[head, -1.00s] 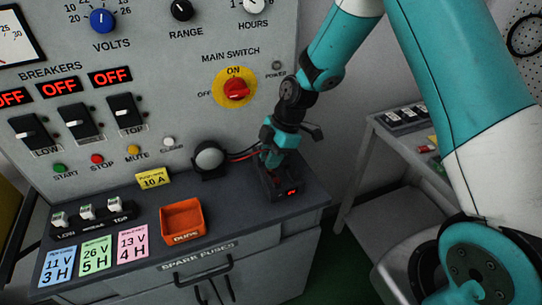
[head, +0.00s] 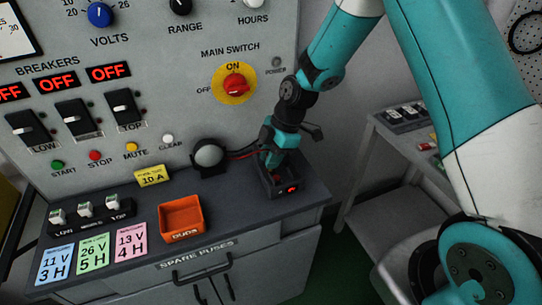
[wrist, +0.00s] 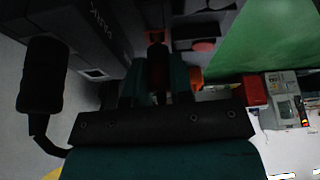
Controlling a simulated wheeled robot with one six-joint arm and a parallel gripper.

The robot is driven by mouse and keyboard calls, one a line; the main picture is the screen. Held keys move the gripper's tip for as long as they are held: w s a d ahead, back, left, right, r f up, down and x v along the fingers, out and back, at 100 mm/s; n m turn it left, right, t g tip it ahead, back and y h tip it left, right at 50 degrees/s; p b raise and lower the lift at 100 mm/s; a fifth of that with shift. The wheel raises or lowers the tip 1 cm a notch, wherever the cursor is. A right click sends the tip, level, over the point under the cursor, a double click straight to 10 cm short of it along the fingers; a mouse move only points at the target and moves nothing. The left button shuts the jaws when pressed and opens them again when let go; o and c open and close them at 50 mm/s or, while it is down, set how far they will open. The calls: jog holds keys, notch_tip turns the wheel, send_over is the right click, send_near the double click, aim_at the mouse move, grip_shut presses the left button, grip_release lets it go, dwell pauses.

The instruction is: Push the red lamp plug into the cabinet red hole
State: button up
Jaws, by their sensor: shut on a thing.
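My gripper (head: 273,163) points down over a small black open-topped box (head: 286,194) at the right end of the cabinet top. It is shut on a plug (wrist: 157,70), dark with a reddish tint in the wrist view, between the teal fingers. A little red shows at the fingertips, inside the box. Red and black leads (head: 240,154) run from a round grey-faced lamp (head: 208,155) towards the box. The plug's tip and any red hole are hidden by my fingers and the box wall, so I cannot tell whether the plug is seated.
The grey control panel (head: 150,70) rises behind, with the red main switch (head: 235,84). An orange duds tray (head: 181,237) and colored cards (head: 96,252) lie left on the cabinet top. A side table (head: 370,160) stands right, beyond a gap.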

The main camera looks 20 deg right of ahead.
jog(key=shift+f+b, duration=0.4)
jog(key=shift+f, duration=0.05)
dwell(0.4)
jog(key=o, duration=0.8)
jog(key=shift+c, duration=1)
jog(key=shift+o, duration=0.3)
jog(key=shift+s, duration=0.1)
jog(key=shift+o, duration=1)
jog(key=shift+r+p, duration=0.55)
jog(key=shift+r, duration=0.2)
jog(key=shift+w+r+p, duration=0.2)
jog(key=shift+r+p, duration=0.35)
jog(key=shift+r, duration=0.3)
jog(key=shift+s+r+p, duration=0.1)
jog(key=shift+r+p, duration=0.7)
jog(key=shift+r, duration=0.4)
jog(key=shift+r, duration=0.1)
